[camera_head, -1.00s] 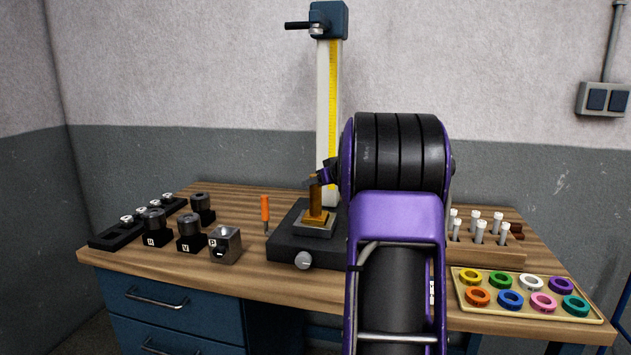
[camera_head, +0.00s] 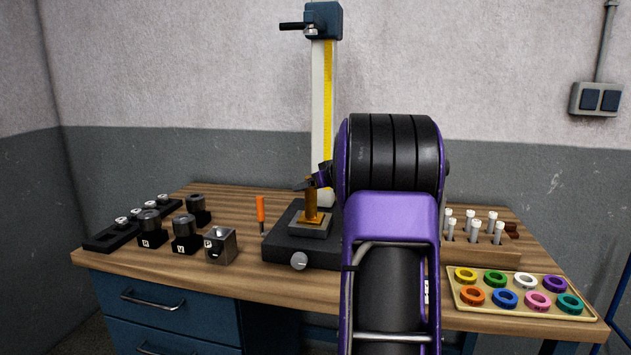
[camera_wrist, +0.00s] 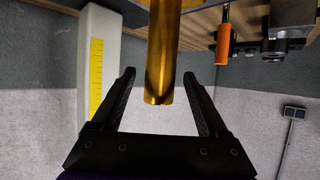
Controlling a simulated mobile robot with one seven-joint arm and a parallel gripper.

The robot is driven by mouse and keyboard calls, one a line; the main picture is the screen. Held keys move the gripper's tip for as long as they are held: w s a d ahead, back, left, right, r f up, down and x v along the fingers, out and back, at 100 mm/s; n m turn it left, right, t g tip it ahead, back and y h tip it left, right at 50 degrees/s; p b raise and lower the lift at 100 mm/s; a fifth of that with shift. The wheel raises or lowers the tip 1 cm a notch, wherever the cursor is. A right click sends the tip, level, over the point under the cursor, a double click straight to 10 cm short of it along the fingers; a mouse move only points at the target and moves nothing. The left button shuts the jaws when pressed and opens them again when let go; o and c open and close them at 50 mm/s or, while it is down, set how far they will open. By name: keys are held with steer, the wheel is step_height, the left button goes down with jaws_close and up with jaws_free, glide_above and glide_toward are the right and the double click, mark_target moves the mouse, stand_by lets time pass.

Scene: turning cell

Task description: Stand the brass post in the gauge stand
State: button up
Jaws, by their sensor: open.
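The brass post (camera_head: 310,196) stands upright on the brass-topped seat of the dark gauge stand (camera_head: 282,245). It also shows in the wrist view (camera_wrist: 160,60), where its free end lies between the jaws. My gripper (camera_head: 308,184) is at the upper end of the post. In the wrist view my gripper (camera_wrist: 163,82) is open, with a gap between each finger and the post. My arm hides the right part of the stand, and I cannot see how deep the post sits.
The stand's tall white column with a yellow scale (camera_head: 322,110) rises close behind the post. An orange-handled tool (camera_head: 261,210) is left of the stand. Dark gauge blocks (camera_head: 184,232) are at left, a tray of coloured rings (camera_head: 455,300) and a rack of white pins (camera_head: 480,250) at right.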

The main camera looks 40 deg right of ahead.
steer(key=v, duration=1.7)
steer(key=shift+a+r, duration=0.15)
steer(key=shift+r, duration=0.3)
